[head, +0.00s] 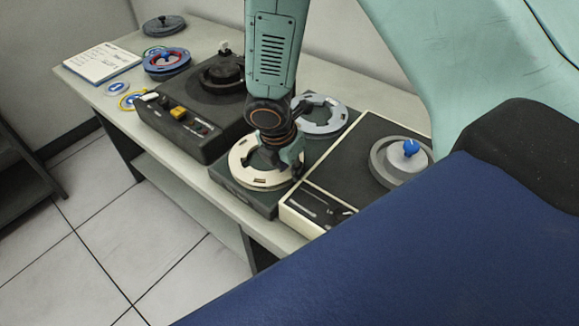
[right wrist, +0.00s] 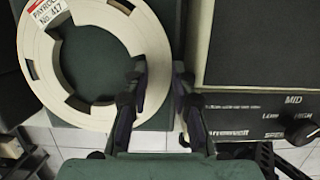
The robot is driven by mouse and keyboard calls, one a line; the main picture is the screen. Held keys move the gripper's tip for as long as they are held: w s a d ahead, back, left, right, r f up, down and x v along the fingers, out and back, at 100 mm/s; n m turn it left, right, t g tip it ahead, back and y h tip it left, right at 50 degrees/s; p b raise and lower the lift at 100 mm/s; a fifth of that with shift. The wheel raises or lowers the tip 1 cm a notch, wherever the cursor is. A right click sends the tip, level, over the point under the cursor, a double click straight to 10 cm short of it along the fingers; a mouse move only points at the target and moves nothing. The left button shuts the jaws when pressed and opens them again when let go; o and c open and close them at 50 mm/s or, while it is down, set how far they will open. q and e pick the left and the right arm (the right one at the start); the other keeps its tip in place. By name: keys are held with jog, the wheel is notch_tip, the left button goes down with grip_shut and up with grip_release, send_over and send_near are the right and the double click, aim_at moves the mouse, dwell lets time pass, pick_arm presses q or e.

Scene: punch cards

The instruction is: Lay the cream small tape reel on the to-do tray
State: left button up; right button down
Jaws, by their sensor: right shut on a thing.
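The cream small tape reel (head: 240,163) lies flat, on or just above the dark green tray (head: 246,197) between the two machines. In the right wrist view the reel (right wrist: 36,75) has a red and white label reading "PAYROLL No. 417". The tray's dark green surface (right wrist: 164,40) shows beside it and through its hole. My right gripper (head: 287,158) comes down from above at the reel's right side and is shut on its rim. In the wrist view its fingers (right wrist: 163,90) straddle the rim edge. I cannot tell whether the reel touches the tray. My left gripper is not in view.
A grey reel (head: 337,120) lies behind. A cream-edged machine (head: 322,213) with a blue-knobbed grey reel stands close right. A black machine (head: 180,132) with a yellow switch stands left. A blue reel (head: 160,67), notepad (head: 102,62) and dark reel (head: 165,22) are farther left.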

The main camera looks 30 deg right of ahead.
jog(key=c, duration=1)
grip_release()
jog(key=shift+f, duration=0.1)
jog(key=shift+c, duration=0.2)
jog(key=shift+s, duration=0.1)
jog(key=shift+c, duration=0.3)
jog(key=c, duration=0.3)
